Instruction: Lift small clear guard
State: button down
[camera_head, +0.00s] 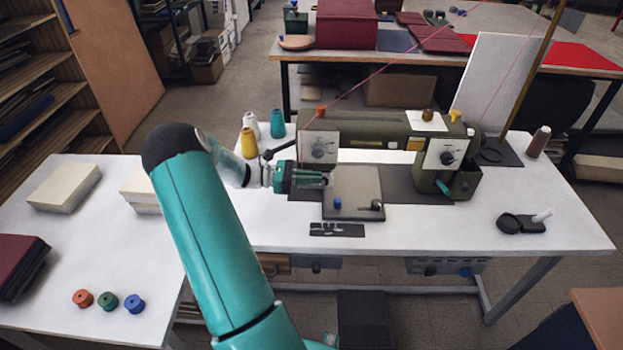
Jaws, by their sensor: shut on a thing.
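My gripper (326,179) reaches in from the left at the needle end of the olive-green sewing machine (385,128). Its fingertips are shut at the left edge of the machine's grey bed plate (354,200), below the machine's head. The small clear guard is too small and see-through to make out on its own; what lies between the fingers is mostly hidden by the gripper. I cannot tell whether it is clear of the machine.
The machine stands on a white table (520,240). Thread cones (277,124) stand behind my gripper. A small blue knob (337,203) and a black lever (376,205) sit on the bed plate. Bobbins (107,301) lie on the left table.

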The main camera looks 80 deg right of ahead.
jog(key=c, duration=1.5)
grip_release()
jog(key=shift+w, duration=0.1)
jog(key=v, duration=1.3)
jog(key=shift+w+a, duration=0.15)
jog(key=shift+w, duration=0.15)
jog(key=shift+a, duration=0.1)
